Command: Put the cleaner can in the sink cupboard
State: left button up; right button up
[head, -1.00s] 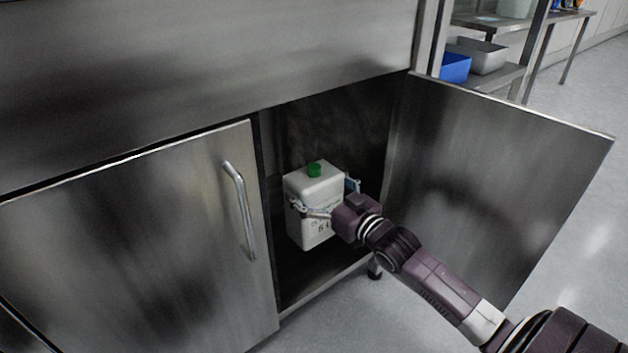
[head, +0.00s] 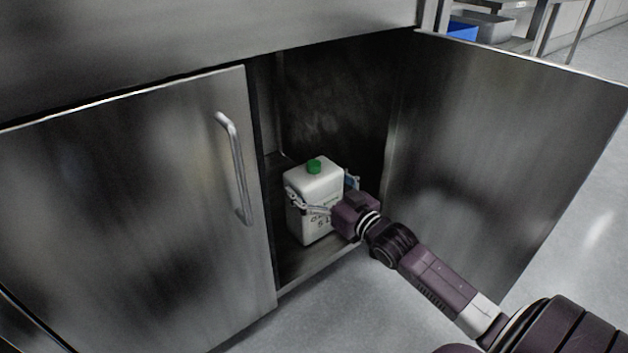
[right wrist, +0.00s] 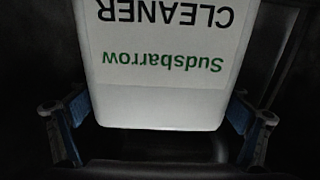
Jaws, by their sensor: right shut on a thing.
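The cleaner can (head: 312,228) is a white jug with a green cap, upright inside the open right bay of the sink cupboard (head: 335,105). My right gripper (head: 322,193) reaches in from the lower right and is shut on the can, with a finger on each side. In the right wrist view the can (right wrist: 160,85) shows its label upside down, between the blue finger pads. I cannot tell whether its base touches the cupboard floor (head: 290,268). My left gripper is not in view.
The cupboard's right door (head: 500,150) stands wide open beside my right arm. The left door (head: 130,220) with its bar handle (head: 233,170) is shut. Shelving with a blue bin (head: 462,31) stands behind at the upper right.

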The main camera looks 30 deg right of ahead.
jog(key=shift+r, duration=0.35)
jog(key=o, duration=1.8)
jog(key=shift+f, duration=0.3)
jog(key=shift+c, duration=0.2)
jog(key=shift+s, duration=0.15)
jog(key=shift+s+p, duration=0.3)
jog(key=shift+p, duration=0.05)
jog(key=s+d+p, duration=0.1)
jog(key=s+p, duration=0.5)
jog(key=s, duration=0.5)
